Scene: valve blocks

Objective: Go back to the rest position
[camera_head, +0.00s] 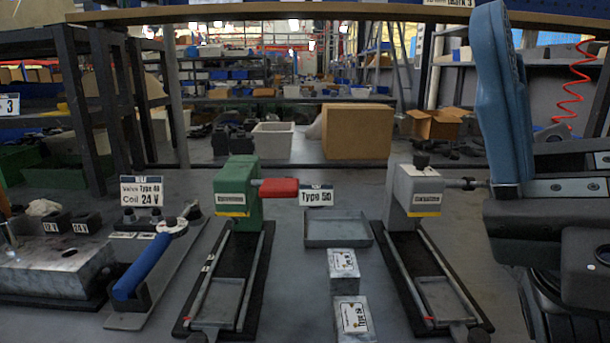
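Dark and silver parts of my arm (560,225) fill the right edge, close to the camera. A blue upright part (500,95) rises above them; it looks like part of my arm too. I cannot make out two fingertips, so whether my gripper is open or shut, or holds anything, does not show. A green valve press (240,195) with a red handle (279,188) stands left of centre on the table. A grey press (410,195) with a dark handle stands right of centre, its handle end near my arm in the picture.
Two labelled metal blocks (343,264) lie between the presses, in front of an empty grey tray (337,232). A blue-handled lever fixture (143,265) and a metal block (55,272) are at left. A cardboard box (357,131) and a white bin (272,140) stand behind.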

